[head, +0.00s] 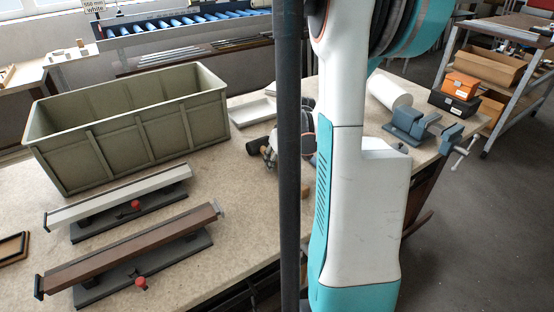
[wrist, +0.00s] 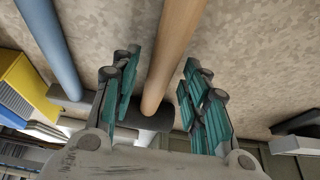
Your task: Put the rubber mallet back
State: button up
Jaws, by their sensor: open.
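In the wrist view, a tool with a light wooden handle (wrist: 172,50) and a dark block-shaped head (wrist: 148,117) lies over the speckled worktop; it looks like the rubber mallet. My gripper (wrist: 160,62) is open, with its teal-padded fingers on either side of the handle in the picture. Gaps show between the handle and both fingers. The head is partly hidden behind the gripper body. In the head view my arm and a dark upright hide the mallet, and my gripper cannot be made out clearly there.
A blue-handled tool (wrist: 50,45) lies left of the mallet. On the worktop (head: 235,185) are a large grey-green crate (head: 130,140), a white profile (head: 115,199) and a brown profile (head: 130,250) on stands, a white roll (head: 388,90) and a vise (head: 410,124). A shelf cart stands right.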

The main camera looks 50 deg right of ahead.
aim_at(285, 168)
jog(key=p+v, duration=0.4)
jog(key=v, duration=0.8)
jog(key=shift+p, duration=0.3)
jog(key=shift+a+r, duration=0.1)
dwell(1.0)
